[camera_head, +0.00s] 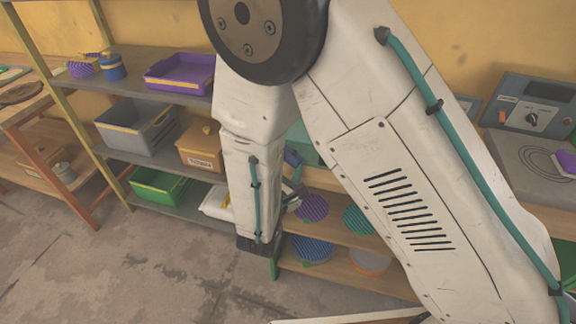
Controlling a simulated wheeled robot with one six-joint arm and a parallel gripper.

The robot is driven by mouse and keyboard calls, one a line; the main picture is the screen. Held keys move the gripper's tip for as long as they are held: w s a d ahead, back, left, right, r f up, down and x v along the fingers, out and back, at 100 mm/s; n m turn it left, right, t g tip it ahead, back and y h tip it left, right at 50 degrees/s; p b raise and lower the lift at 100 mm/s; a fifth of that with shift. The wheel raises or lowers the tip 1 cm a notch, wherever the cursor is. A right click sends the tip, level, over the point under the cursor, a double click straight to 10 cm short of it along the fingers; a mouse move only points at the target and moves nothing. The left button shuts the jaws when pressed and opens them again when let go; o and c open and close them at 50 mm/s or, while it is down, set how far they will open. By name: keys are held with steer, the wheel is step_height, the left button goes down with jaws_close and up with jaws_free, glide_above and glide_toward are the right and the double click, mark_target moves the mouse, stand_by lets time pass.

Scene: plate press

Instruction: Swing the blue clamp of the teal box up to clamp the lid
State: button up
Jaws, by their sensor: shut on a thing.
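The teal box (303,138) stands on the wooden bench at the centre, mostly hidden behind my arm; only a strip of it shows between two arm links. The blue clamp (292,157) shows as a small dark blue piece at the box's left front. My gripper (294,188) shows only in part, as small dark pieces to the right of my lower arm link, just below the clamp. It is shut on the blue clamp, though the contact itself is hard to see. The lid and the clamp's exact angle are hidden.
My arm covers much of the bench. Shelves at left hold a purple tray (180,73), a grey bin (137,125), a tan box (199,146) and a green bin (160,186). Striped discs (312,207) lie below the bench top. A grey press (525,150) stands at right. Floor at lower left is clear.

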steer(key=m, duration=0.5)
steer(key=shift+f+m, duration=0.1)
steer(key=shift+m, duration=0.2)
steer(key=m, duration=0.5)
steer(key=shift+f+m, duration=0.1)
steer(key=shift+m, duration=0.2)
steer(key=o, duration=1)
steer(key=shift+d, duration=0.1)
